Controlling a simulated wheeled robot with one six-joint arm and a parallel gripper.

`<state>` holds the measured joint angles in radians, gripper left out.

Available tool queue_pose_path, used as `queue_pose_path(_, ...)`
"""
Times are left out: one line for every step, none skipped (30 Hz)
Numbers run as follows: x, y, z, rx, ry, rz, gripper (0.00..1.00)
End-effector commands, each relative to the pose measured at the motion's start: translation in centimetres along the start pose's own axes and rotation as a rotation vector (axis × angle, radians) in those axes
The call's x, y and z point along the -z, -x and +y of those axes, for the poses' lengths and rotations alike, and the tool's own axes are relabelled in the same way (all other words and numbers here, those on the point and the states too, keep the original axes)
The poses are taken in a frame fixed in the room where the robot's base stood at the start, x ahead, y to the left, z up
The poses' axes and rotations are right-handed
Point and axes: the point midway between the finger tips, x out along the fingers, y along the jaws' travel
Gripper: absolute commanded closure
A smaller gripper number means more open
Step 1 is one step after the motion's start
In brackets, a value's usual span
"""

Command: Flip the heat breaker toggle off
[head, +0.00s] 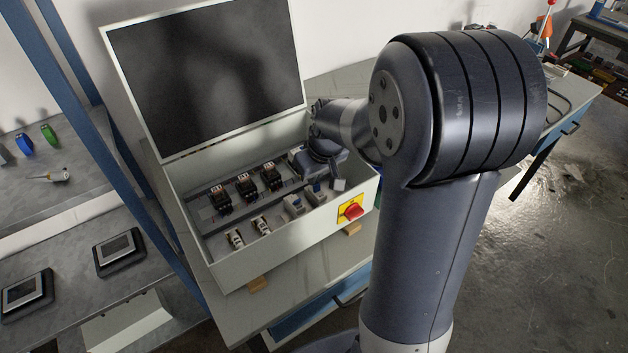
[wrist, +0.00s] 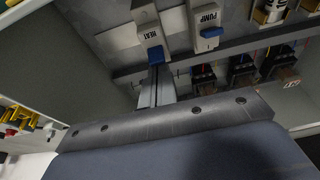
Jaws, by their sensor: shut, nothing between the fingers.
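The heat breaker (wrist: 146,27) is a pale module with a HEAT label, upside down in the wrist view. Its blue toggle (wrist: 156,55) is at the lower end of the module there. My gripper (wrist: 156,74) is shut and empty, with its narrow fingertips right by the toggle; I cannot tell whether they touch. The similar pump breaker (wrist: 205,14) with a blue toggle stands to the right in the wrist view. In the head view the heat breaker (head: 317,197) is at the right of the front row in the open box, partly hidden by my wrist.
The open grey box (head: 285,250) has raised walls and a lid (head: 210,75) standing up behind. Several wired contactors (head: 247,186) line the rail inside. A red rotary switch (head: 353,211) on a yellow plate sits on the front wall. A blue rack post (head: 85,120) stands at left.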

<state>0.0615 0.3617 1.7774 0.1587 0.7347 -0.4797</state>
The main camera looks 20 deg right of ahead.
Motion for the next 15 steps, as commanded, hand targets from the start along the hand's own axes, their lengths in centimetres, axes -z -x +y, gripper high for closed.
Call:
queue_pose_path(-0.24, -0.33, 0.02, 0.000, -0.002, 0.015, 1.00)
queue_pose_path(-0.26, -0.33, 0.02, 0.000, -0.003, 0.024, 1.00)
queue_pose_path(-0.29, -0.30, 0.04, -0.001, -0.002, 0.038, 1.00)
queue_pose_path(-0.31, -0.28, 0.05, -0.002, -0.001, 0.048, 1.00)
queue_pose_path(-0.36, -0.28, 0.03, -0.001, -0.001, 0.057, 1.00)
queue_pose_path(-0.41, -0.26, 0.01, -0.001, -0.002, 0.070, 1.00)
queue_pose_path(-0.46, -0.23, 0.01, -0.001, -0.002, 0.079, 1.00)
queue_pose_path(-0.52, -0.23, 0.01, -0.001, -0.001, 0.088, 1.00)
queue_pose_path(-0.57, -0.23, 0.00, 0.000, -0.001, 0.101, 1.00)
queue_pose_path(-0.60, -0.20, 0.01, 0.000, -0.002, 0.112, 1.00)
queue_pose_path(-0.64, -0.19, 0.03, -0.001, -0.002, 0.122, 1.00)
queue_pose_path(-0.70, -0.19, 0.04, -0.001, -0.001, 0.135, 1.00)
queue_pose_path(-0.73, -0.15, 0.04, -0.001, -0.002, 0.147, 1.00)
queue_pose_path(-0.78, -0.14, 0.05, -0.001, -0.003, 0.157, 1.00)
queue_pose_path(-0.86, -0.15, 0.04, -0.002, -0.001, 0.169, 1.00)
